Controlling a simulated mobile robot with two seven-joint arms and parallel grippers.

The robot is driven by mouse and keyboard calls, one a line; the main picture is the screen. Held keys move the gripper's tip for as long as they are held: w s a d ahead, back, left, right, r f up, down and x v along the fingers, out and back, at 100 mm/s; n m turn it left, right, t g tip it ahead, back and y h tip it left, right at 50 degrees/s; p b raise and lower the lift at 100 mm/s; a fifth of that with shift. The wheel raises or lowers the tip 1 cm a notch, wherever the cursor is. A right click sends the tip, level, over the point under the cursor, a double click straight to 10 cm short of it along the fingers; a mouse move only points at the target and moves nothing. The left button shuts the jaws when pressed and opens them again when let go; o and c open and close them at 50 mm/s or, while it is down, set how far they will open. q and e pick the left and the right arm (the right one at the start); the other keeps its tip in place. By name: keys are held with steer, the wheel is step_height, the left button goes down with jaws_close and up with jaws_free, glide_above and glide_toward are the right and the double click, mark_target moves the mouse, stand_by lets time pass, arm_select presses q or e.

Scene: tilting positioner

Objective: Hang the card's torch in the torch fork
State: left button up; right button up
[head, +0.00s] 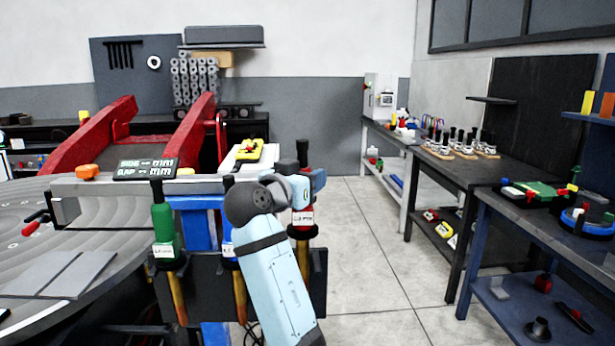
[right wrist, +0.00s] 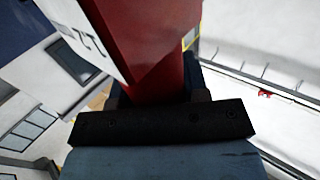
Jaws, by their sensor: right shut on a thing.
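A red torch (head: 303,218) with a white label stands upright at the right end of the dark rack (head: 200,295). My right gripper (head: 308,184) is shut on it near its upper part. In the right wrist view, the red torch (right wrist: 150,50) fills the space between the jaws, with part of its label showing. I cannot tell whether the rack still bears it. A green torch (head: 163,222) hangs at the rack's left. A blue torch (head: 228,220) hangs between them, partly hidden by my right arm. I cannot clearly make out the torch fork or the card. My left gripper is out of view.
The round grey positioner table (head: 25,215) lies at the left, with red arms (head: 95,135) behind it. A black readout (head: 146,168) and a white tray with a yellow thing (head: 250,150) stand behind the torches. Benches line the right; the floor (head: 370,250) between is clear.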

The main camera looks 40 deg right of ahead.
steer(key=shift+f+b, duration=0.5)
steer(key=shift+f, duration=0.2)
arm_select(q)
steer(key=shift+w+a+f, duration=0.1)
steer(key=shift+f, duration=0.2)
arm_select(e)
steer(key=shift+f, duration=0.25)
arm_select(q)
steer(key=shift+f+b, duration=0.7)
steer(key=shift+b, duration=0.2)
arm_select(e)
steer(key=s+a, duration=0.5)
steer(key=s, duration=0.4)
steer(key=shift+s+a, duration=0.25)
steer(key=shift+a, duration=0.15)
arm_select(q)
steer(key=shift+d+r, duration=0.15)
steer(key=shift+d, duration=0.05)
arm_select(e)
steer(key=shift+r, duration=0.1)
